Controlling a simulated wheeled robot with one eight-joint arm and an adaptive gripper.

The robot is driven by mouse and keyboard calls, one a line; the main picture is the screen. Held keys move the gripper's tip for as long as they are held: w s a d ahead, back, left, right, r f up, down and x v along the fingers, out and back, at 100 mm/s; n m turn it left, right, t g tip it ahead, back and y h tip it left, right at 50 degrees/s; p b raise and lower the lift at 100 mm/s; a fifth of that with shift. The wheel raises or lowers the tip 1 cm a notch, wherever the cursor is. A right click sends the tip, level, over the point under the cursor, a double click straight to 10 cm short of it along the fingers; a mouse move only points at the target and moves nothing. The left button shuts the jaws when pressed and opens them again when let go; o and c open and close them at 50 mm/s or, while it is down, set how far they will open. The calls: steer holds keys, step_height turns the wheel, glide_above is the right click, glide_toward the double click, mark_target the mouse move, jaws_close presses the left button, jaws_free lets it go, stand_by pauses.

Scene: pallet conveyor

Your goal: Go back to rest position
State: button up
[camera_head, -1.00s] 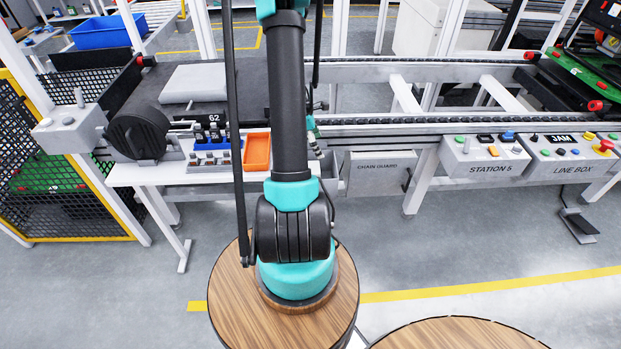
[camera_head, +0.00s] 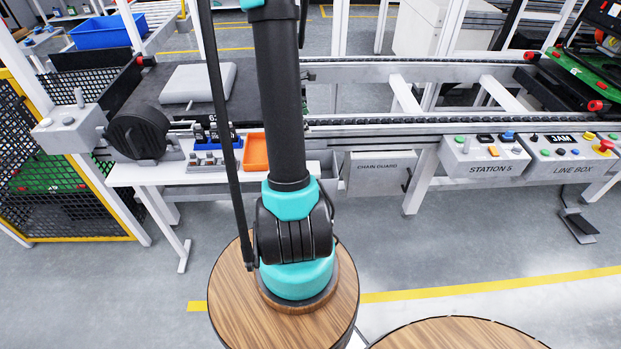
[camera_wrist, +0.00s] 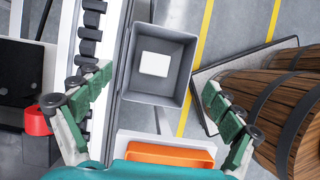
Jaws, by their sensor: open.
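My gripper (camera_wrist: 157,82) shows in the wrist view. Its two green-padded fingers stand wide apart with nothing between the pads. Below them in that view is a grey open bin (camera_wrist: 187,75) with a small white block (camera_wrist: 154,64) inside, seen from above and apart from the fingers. An orange tray (camera_wrist: 165,154) shows at the bottom edge, near the gripper's base. In the head view my gripper is out of the picture, beyond the top edge; only my arm rises through the middle.
In the head view, the white side table carries the orange tray (camera_head: 256,153) and a grey-blue holder (camera_head: 212,150). The conveyor (camera_head: 420,121) runs behind. Station 5 (camera_head: 485,157) and line box panels (camera_head: 573,150) stand right, a mesh fence (camera_head: 70,200) left. Foreground floor is partly clear.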

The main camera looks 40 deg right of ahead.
steer(key=shift+a, duration=0.1)
stand_by(0.3)
steer(key=s+a+m+t+y, duration=0.1)
steer(key=s+a+m, duration=0.3)
steer(key=a, duration=0.6)
steer(key=s+a+m+t+y, duration=0.1)
steer(key=s+a+m+t, duration=0.2)
steer(key=a, duration=0.7)
steer(key=s+a+m+t+y, duration=0.1)
steer(key=s+a+m, duration=0.3)
steer(key=a, duration=0.6)
steer(key=shift+s+r+m+t+y, duration=0.3)
steer(key=shift+s+r+t+y, duration=0.1)
steer(key=shift+s+t, duration=0.55)
steer(key=shift+s+a, duration=0.1)
steer(key=shift+c, duration=0.3)
